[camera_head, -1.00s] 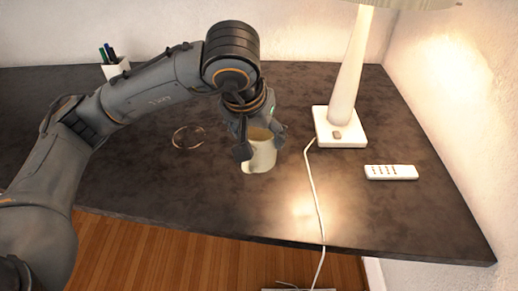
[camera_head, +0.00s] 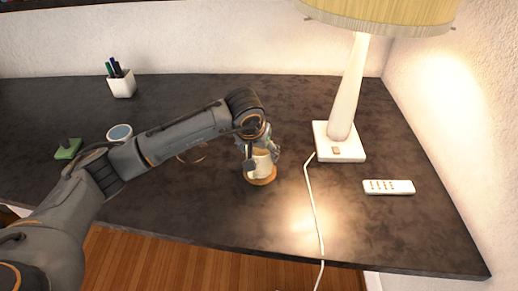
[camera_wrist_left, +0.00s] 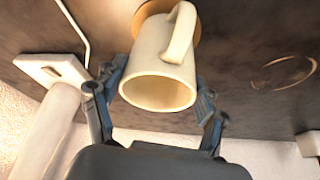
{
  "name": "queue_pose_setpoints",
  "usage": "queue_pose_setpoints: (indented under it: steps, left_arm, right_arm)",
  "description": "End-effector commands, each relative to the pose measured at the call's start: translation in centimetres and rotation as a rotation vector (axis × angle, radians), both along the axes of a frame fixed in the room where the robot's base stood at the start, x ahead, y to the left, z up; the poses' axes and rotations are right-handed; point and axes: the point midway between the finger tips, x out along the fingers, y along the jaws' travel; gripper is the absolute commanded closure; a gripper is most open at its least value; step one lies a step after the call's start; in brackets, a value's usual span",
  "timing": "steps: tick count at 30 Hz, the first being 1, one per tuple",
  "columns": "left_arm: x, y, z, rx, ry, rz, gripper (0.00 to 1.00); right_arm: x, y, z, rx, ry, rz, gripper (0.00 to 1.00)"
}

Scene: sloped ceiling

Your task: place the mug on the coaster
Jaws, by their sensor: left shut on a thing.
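The cream mug (camera_head: 262,166) is held by my left gripper (camera_head: 261,157), with one finger on each side of it. In the left wrist view the mug (camera_wrist_left: 160,65) is between the fingers (camera_wrist_left: 156,98), its open rim facing the camera and its handle towards the top. The round orange-brown coaster (camera_head: 262,181) shows under the mug in the head view. It also shows behind the mug's base in the left wrist view (camera_wrist_left: 152,10). I cannot tell whether the mug's base touches it. My right gripper is not in view.
A white lamp (camera_head: 346,95) stands right of the mug, its cord (camera_head: 314,210) running down the desk. A remote (camera_head: 388,187) lies further right. A thin ring (camera_head: 193,153), a white cup (camera_head: 120,132), a green object (camera_head: 68,149) and a pen holder (camera_head: 121,84) are left.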

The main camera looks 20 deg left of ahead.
Motion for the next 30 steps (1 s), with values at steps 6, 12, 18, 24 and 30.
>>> queue_pose_setpoints:
  steps: [6, 12, 18, 24, 30]
  left_arm:
    - [0.08, -0.01, -0.29, -0.001, -0.004, 0.001, 0.72]
    - [0.08, 0.01, -0.66, -0.001, -0.004, 0.001, 0.72]
    - [0.02, 0.01, -0.62, 0.000, -0.002, 0.001, 0.05]
    - [0.01, 0.01, -0.61, 0.000, -0.002, 0.001, 0.05]
    - [-0.02, -0.01, -0.02, -0.001, -0.003, 0.001, 0.05]
  right_arm:
    - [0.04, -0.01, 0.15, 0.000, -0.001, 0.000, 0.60]
    - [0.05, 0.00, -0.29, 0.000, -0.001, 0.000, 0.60]
    - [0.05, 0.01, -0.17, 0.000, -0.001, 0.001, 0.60]
    - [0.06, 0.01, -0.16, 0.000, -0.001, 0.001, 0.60]
    - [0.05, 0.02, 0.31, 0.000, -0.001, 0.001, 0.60]
